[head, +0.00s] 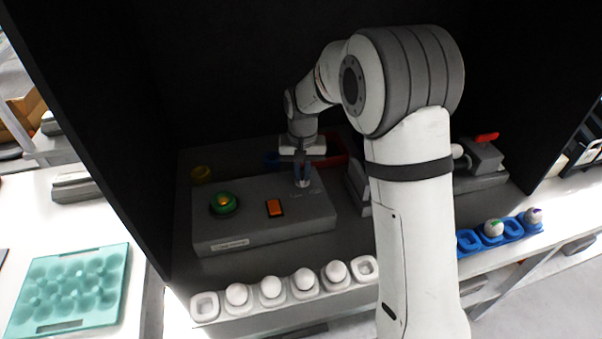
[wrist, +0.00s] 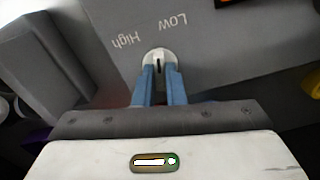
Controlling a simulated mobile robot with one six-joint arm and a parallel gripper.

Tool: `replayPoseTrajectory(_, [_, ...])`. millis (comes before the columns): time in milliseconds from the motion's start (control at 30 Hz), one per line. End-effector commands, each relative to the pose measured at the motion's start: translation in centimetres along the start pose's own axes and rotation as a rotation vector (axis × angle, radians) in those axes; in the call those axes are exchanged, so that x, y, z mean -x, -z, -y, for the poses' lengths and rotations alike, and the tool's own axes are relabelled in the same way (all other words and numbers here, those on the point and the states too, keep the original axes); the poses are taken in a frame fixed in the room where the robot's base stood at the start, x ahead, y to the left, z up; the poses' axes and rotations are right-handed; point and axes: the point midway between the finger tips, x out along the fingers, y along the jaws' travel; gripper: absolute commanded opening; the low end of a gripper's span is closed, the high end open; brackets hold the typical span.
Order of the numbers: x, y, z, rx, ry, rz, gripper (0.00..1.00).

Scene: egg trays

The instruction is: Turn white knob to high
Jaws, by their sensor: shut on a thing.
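The white knob (wrist: 158,55) sits on the grey control box, with the printed words "High" and "Low" beside it, upside down in the wrist view. My gripper (wrist: 159,72) has its two blue fingers shut on the knob, one on each side. A dark slot shows on the knob between the fingers; which word it points to I cannot tell.
White egg cups (head: 204,306) with several eggs line the front, and blue cups (head: 468,241) stand at right. A device with a red lever (head: 487,137) is behind my arm. A teal tray (head: 68,322) lies at left.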

Motion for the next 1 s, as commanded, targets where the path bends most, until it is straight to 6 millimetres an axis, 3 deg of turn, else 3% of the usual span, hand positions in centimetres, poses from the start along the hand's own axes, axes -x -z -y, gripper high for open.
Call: replayPoseTrajectory(1000, [0.08, 0.07, 0.05, 0.887, 0.0, -0.004, 0.0])
